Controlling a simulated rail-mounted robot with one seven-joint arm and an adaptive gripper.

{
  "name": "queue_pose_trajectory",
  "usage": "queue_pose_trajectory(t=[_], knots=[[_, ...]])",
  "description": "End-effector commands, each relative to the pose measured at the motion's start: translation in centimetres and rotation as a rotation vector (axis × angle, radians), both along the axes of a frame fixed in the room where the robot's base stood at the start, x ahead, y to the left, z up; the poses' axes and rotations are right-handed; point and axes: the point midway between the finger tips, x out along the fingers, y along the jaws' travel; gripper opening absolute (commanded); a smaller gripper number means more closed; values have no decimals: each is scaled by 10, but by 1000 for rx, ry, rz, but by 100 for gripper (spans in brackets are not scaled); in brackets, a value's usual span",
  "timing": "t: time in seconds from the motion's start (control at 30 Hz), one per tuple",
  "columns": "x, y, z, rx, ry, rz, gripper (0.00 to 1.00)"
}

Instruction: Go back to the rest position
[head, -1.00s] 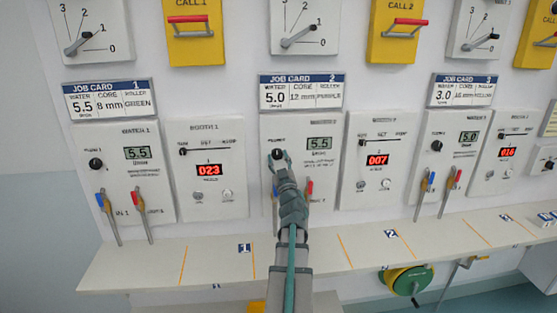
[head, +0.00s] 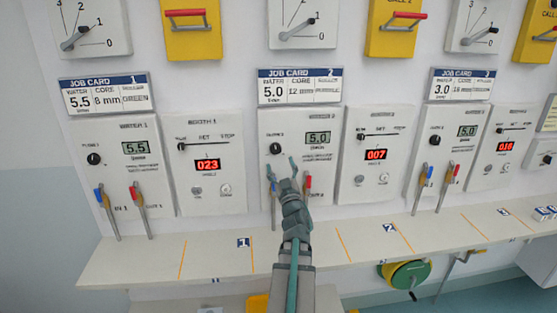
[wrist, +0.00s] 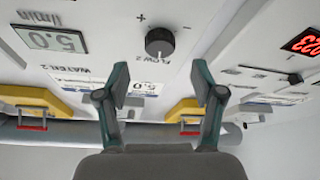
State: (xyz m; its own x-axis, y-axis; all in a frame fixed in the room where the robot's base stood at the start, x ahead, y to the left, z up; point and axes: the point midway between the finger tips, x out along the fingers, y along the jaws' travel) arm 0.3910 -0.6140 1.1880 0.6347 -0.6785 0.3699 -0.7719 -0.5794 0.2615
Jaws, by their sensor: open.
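My gripper (head: 282,170) is open and empty in front of the lower part of the Water 2 panel (head: 300,125). The black FLOW 2 knob (head: 275,148) is above its fingertips, and I see no contact. The Water 2 display (head: 318,138) reads 5.0. In the wrist view the two fingers of my gripper (wrist: 203,85) stand wide apart, with the FLOW 2 knob (wrist: 160,42) beyond the gap between them. My forearm and gripper partly hide the valve levers under this panel.
Job card 2 (head: 299,86) shows water 5.0. A red-handled lever (head: 308,184) is close to the right of my gripper. A shelf (head: 210,259) runs below the panels. The Booth 1 panel (head: 207,160) and Booth 2 panel (head: 377,157) flank Water 2.

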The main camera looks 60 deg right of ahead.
Motion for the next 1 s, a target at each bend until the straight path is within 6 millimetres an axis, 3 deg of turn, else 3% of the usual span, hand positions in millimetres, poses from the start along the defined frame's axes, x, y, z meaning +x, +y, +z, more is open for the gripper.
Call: queue_pose_trajectory(t=[0.2,0.57,0.67,0.77,0.87,1.0], knots=[[-9,10,-5,0,0,-1,68],[-9,9,-5,0,0,0,68],[0,12,-9,12,-2,11,68],[22,20,-21,44,-5,38,68],[57,35,-40,101,-10,81,68],[120,71,-77,207,-7,159,68]])
